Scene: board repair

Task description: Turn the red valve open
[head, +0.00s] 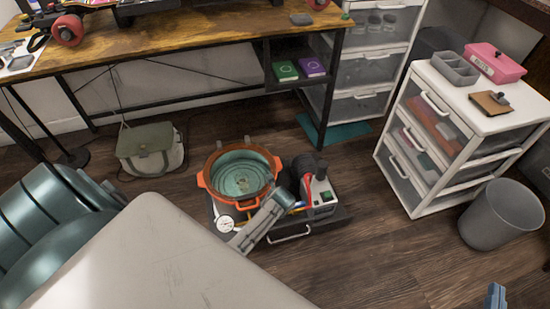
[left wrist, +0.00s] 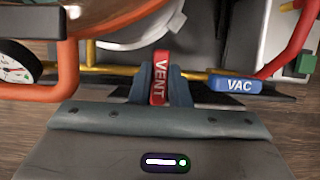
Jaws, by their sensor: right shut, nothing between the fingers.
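The red valve handle, marked VENT (left wrist: 165,72), stands across the yellow pipe in the left wrist view. My left gripper (left wrist: 160,88) has its two dark blue fingers on either side of the handle, close against it. In the head view my left gripper (head: 265,217) is at the front of the orange-rimmed pot (head: 208,180), and the valve is hidden there. My right gripper (head: 495,295) shows only as a blue tip at the lower right edge, shut and empty, far from the valve.
A blue VAC handle (left wrist: 236,84) sits to the right of the red one, and a dial gauge (left wrist: 16,64) to the left. A pump (head: 318,190) stands beside the pot. A grey bin (head: 502,214) and white drawers (head: 440,185) are at the right. Floor between is clear.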

